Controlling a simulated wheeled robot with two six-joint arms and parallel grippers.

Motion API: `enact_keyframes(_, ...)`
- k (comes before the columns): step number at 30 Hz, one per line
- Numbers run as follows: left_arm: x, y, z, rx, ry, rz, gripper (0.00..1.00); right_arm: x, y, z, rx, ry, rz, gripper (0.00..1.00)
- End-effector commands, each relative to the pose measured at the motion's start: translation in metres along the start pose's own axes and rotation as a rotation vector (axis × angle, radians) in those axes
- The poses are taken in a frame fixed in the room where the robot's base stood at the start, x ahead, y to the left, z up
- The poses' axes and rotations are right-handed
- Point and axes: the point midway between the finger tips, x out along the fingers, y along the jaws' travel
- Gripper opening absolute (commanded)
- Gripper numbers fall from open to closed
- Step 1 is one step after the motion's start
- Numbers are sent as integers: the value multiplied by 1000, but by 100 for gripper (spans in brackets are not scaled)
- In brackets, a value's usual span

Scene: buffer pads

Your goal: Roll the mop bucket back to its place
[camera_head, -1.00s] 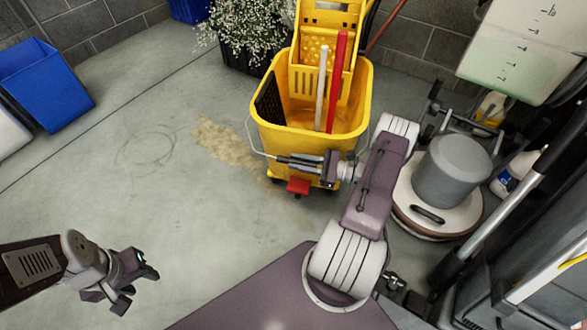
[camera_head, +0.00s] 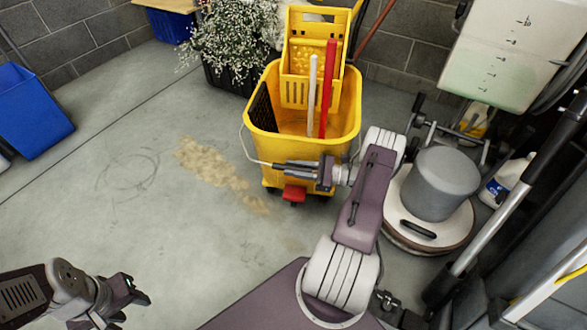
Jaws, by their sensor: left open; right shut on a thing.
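The yellow mop bucket (camera_head: 300,150) stands upright on the concrete floor in the upper middle of the head view. It has a yellow wringer on top and a red and a white handle sticking up inside. A red pedal shows low on its near side. My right gripper (camera_head: 285,164) is shut on the wire handle (camera_head: 250,150) at the bucket's near side. My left gripper (camera_head: 132,293) is open and empty, low at the left, well apart from the bucket. The bucket's far wheels are hidden.
A floor machine (camera_head: 430,195) stands close on the bucket's right. Behind is a planter of white flowers (camera_head: 235,40) by the block wall. A blue bin (camera_head: 30,115) is at the left. A tan stain (camera_head: 210,165) and faint ring mark the open floor left of the bucket.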

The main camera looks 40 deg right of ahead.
Motion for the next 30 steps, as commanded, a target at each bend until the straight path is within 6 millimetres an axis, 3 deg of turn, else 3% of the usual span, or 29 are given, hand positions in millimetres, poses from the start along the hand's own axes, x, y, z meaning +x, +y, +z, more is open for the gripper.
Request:
enact_keyframes(3,0,0,0,0,0,0,43,-2,-7,0,-15,8,-16,0)
enact_keyframes(4,0,0,0,0,0,0,43,-3,-7,0,-15,8,-16,28)
enact_keyframes(6,0,0,0,0,0,0,43,-2,-6,0,-14,8,-15,43)
enact_keyframes(17,-6,0,-1,0,0,0,43,-9,-5,3,-9,4,-11,43)
enact_keyframes(24,-28,0,-3,0,0,0,43,-62,-6,4,-11,6,-16,43)
enact_keyframes(30,-32,1,-3,0,0,0,43,-90,-4,2,-11,6,-13,43)
